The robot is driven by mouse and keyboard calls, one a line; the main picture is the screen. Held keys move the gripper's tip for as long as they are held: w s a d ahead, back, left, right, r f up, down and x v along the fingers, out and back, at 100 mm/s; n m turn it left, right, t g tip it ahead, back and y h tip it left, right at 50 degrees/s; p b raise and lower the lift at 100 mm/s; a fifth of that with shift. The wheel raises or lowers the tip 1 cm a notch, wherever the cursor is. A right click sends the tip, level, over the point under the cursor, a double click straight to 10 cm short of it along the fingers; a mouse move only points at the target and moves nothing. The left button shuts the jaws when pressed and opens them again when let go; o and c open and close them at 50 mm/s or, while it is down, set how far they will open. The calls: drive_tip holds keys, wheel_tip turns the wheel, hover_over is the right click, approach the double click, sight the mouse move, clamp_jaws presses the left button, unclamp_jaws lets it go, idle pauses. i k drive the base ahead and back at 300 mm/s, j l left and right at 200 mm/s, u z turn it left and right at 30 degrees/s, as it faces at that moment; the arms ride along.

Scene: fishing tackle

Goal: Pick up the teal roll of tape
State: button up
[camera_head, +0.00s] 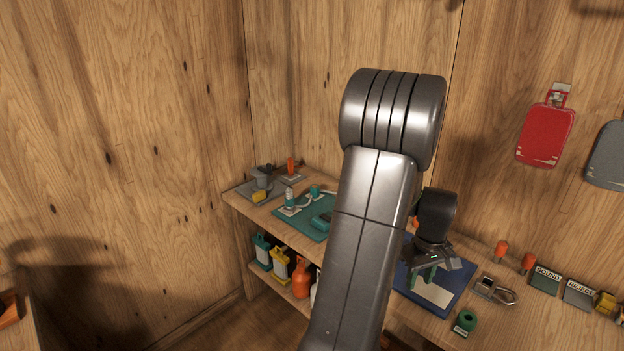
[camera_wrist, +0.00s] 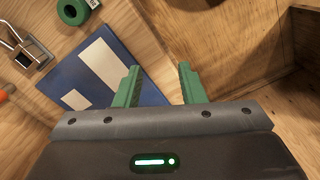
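A small teal roll-like item (camera_head: 314,191) sits on the teal mat (camera_head: 290,222) left of my arm in the head view; it is too small to be sure it is tape. A darker green roll (camera_head: 465,321) with a pale label stands near the front edge of the bench, right of the blue board. This green roll also shows at the top left of the wrist view (camera_wrist: 72,11). My gripper (camera_head: 424,274) is above the blue board, left of the green roll. In the wrist view its green fingers (camera_wrist: 160,84) are apart with nothing between them.
The blue board (camera_wrist: 62,82) bears a white strip and patch. A metal padlock-like item (camera_head: 495,290) lies beside it. Orange-topped items (camera_head: 528,262) and labelled boxes (camera_head: 578,292) line the back right. Bottles (camera_head: 281,265) stand on the lower shelf. My arm hides the middle of the bench.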

sight(315, 188)
drive_tip(key=i+j+z, duration=0.2)
drive_tip(key=i+j, duration=0.8)
drive_tip(key=i+j+z, duration=0.25)
drive_tip(key=i+j, duration=0.9)
drive_tip(key=j, duration=0.1)
